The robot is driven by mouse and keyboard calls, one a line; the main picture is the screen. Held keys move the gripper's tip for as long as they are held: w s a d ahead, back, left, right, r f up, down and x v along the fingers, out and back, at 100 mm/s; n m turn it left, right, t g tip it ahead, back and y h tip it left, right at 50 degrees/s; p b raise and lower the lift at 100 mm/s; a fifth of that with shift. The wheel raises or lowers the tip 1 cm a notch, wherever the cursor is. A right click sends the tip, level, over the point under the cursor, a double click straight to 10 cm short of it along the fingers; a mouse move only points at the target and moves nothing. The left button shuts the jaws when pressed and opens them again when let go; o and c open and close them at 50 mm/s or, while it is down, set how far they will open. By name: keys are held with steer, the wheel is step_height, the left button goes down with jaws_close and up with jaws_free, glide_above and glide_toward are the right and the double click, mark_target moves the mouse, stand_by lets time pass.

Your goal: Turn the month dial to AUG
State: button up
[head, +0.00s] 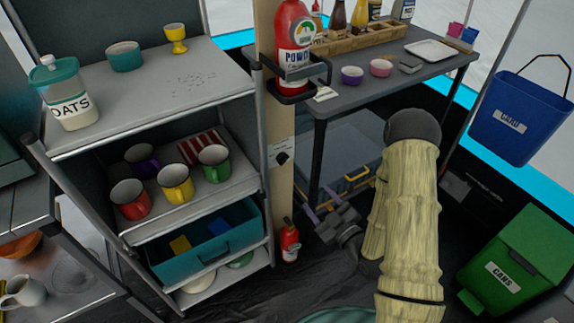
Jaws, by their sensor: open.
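A small pale plate (276,148) with faint marks is fixed to the wooden post, below the large red bottle. A black knob (282,158) sits on its lower part; I take this to be the month dial. Its lettering and the month it points to are too small to read. My gripper (321,204) is open and empty, low and to the right of the post. Its fingers point up and left, and it is apart from the knob.
A large red bottle (293,45) sits in a black bracket above the plate. A shelf unit (205,85) with mugs is left; a grey table (352,98) is behind right. Blue (519,115) and green (520,260) bins are right.

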steer(key=w+b, duration=0.1)
steer(key=b, duration=0.6)
glide_toward(285, 162)
steer(key=x, duration=0.9)
steer(key=c, duration=1)
